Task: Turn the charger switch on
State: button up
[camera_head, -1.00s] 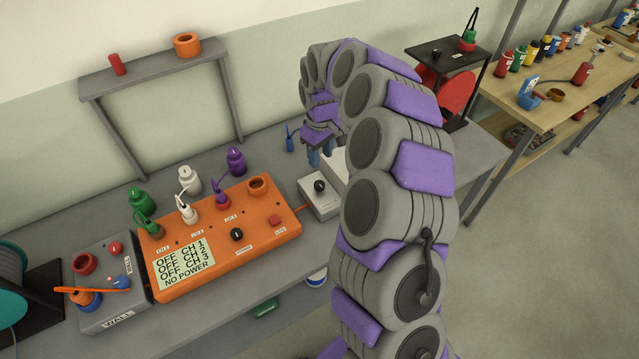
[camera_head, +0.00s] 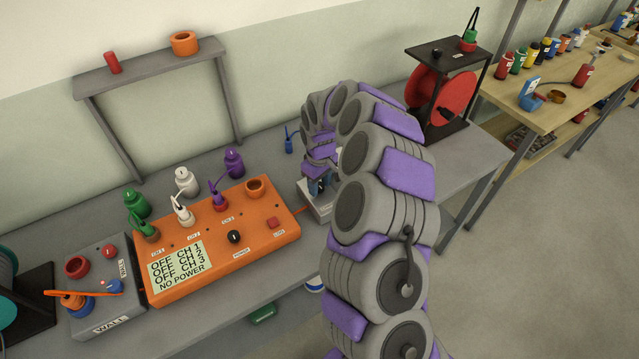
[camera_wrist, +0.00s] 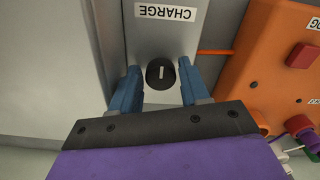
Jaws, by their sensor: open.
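The charger is a light grey box (camera_wrist: 178,45) with a label reading CHARGE, upside down in the wrist view. Its switch is a round black knob (camera_wrist: 160,73) with a white line mark, which points roughly along the box's length. My gripper (camera_wrist: 161,80) is open, with one blue finger on each side of the knob; I cannot tell whether either finger touches it. In the head view my gripper (camera_head: 318,186) is over the grey box (camera_head: 308,201), and my arm hides the knob there.
An orange power box (camera_head: 215,250) stands left of the charger, joined by an orange cable; its screen reads OFF for the channels and NO POWER. A grey wall box (camera_head: 100,295) is further left. A red reel (camera_head: 455,95) stands behind at right.

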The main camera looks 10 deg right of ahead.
jog(key=c, duration=0.8)
jog(key=shift+r+m+p, duration=0.1)
jog(key=shift+m+p, duration=0.2)
jog(key=m+p, duration=0.3)
jog(key=shift+s+m, duration=0.1)
jog(key=shift+m, duration=0.2)
jog(key=m+p, duration=0.3)
jog(key=m, duration=0.1)
jog(key=m+p, duration=0.2)
jog(key=m, duration=0.3)
jog(key=shift+a, duration=0.15)
jog(key=m+p, duration=0.2)
jog(key=m, duration=0.2)
jog(key=shift+m, duration=0.3)
jog(key=shift+a, duration=0.1)
